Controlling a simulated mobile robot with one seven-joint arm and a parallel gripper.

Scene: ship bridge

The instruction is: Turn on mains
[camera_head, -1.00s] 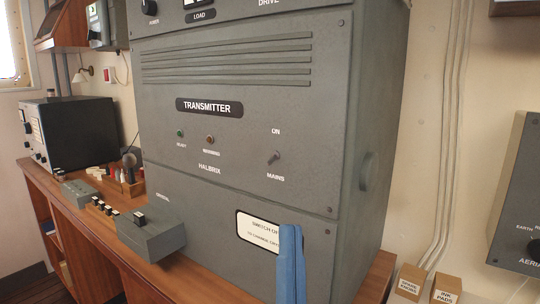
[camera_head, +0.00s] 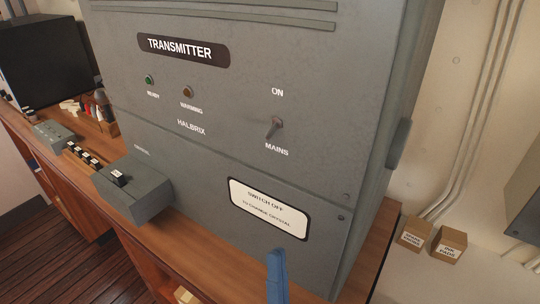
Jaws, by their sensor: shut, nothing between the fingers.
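The mains switch (camera_head: 274,127) is a small metal toggle on the grey transmitter (camera_head: 225,115), between the printed words ON above and MAINS below. Which way its lever is set is hard to tell at this size. A green ready lamp (camera_head: 149,80) and a brownish warming lamp (camera_head: 187,92) sit to its left. My gripper (camera_head: 277,254) shows as a blue piece at the bottom edge, below the switch and in front of the cabinet's lower panel. It is shut and empty, apart from the switch.
A white sign (camera_head: 269,208) reading SWITCH OFF is on the lower panel. A grey crystal box (camera_head: 132,188) stands on the wooden desk (camera_head: 364,262) at left. Two small cardboard boxes (camera_head: 432,239) sit at right. The space before the switch looks clear.

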